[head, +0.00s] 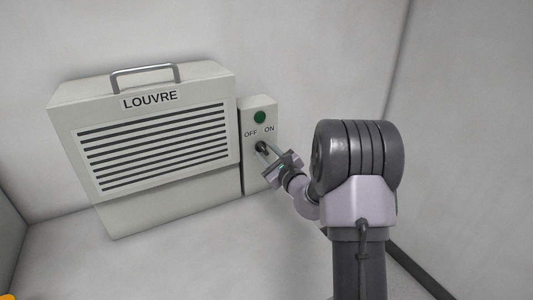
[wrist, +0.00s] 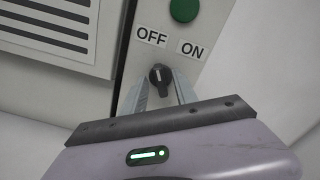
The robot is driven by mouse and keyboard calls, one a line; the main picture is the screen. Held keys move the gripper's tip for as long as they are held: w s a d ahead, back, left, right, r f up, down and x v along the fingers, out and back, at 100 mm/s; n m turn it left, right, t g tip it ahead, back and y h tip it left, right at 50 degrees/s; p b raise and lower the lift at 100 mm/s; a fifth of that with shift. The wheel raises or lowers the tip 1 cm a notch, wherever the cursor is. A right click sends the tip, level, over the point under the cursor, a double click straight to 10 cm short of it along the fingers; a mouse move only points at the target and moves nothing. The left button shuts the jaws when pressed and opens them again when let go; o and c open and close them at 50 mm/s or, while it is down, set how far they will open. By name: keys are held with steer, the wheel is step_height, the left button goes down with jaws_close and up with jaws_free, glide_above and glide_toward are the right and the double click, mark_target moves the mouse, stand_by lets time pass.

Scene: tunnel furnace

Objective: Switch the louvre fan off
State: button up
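The louvre fan (head: 160,200) is a pale box with dark slats, a top handle and a LOUVRE label. A narrow switch panel (head: 260,183) on its right side carries a green round lamp or button (head: 260,117) above OFF and ON labels. The black rotary knob (wrist: 160,75) sits below these labels in the wrist view. A pale mark on it points roughly up the picture; its exact setting is unclear. My gripper (wrist: 162,84) is at the panel, its fingers apart on either side of the knob. I cannot tell whether they touch it.
The fan stands against a pale wall (head: 300,50) on a pale floor (head: 180,265). Another wall meets it at the right. A small orange thing (head: 6,297) shows at the lower left corner. The floor before the fan looks clear.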

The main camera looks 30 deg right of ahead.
steer(key=shift+s, duration=0.1)
steer(key=s+p, duration=0.1)
steer(key=s, duration=1.6)
steer(key=shift+s+d+p, duration=0.15)
steer(key=shift+d+p, duration=0.1)
steer(key=shift+p, duration=0.1)
